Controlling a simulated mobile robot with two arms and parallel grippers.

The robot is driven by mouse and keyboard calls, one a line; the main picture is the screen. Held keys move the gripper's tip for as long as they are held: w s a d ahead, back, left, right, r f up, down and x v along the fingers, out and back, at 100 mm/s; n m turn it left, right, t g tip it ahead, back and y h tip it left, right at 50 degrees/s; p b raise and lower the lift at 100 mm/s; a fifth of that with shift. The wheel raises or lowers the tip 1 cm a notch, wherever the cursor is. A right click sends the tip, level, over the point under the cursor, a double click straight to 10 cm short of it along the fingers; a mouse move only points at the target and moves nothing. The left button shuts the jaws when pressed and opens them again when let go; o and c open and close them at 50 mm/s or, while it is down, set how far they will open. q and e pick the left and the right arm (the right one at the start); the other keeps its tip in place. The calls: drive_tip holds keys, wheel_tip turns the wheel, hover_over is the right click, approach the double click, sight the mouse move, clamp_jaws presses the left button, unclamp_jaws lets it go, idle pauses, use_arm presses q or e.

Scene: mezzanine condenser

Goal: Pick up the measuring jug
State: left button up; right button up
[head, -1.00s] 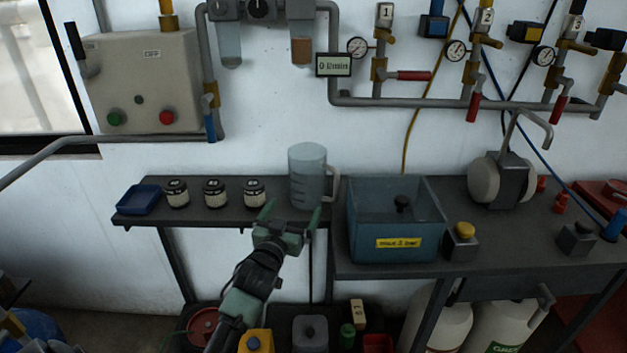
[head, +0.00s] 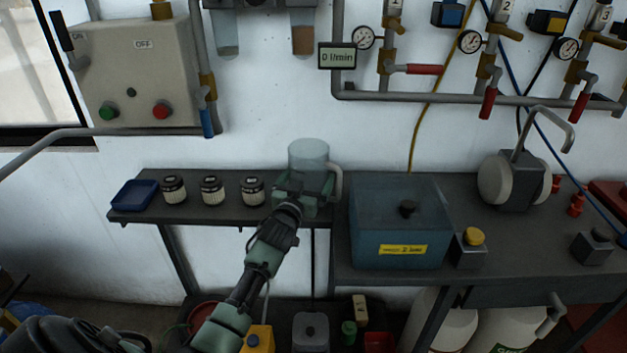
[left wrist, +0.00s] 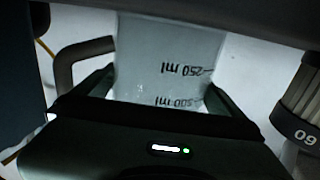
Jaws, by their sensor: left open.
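The measuring jug (head: 308,153) is clear, with a handle on its right side, and stands upright on the dark shelf (head: 230,214) against the wall. My left gripper (head: 305,188) is in front of the jug, with its open fingers on either side of the lower body. The gripper hides much of the jug's lower part in the head view. In the left wrist view the jug (left wrist: 170,60) appears upside down between the fingers, with 250 ml and 500 ml marks; its handle (left wrist: 75,60) is on the left there. My right gripper is not in view.
Several small labelled jars, one of them (head: 252,191) closest to the jug, stand left of it, beside a blue tray (head: 135,195). A blue-grey tank (head: 400,225) is close on the right. A pipe and a flow display (head: 337,56) are on the wall above.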

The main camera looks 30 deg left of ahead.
use_arm(q)
drive_tip(key=c, duration=1.3)
drive_tip(key=shift+r, duration=0.1)
drive_tip(key=shift+r, duration=0.1)
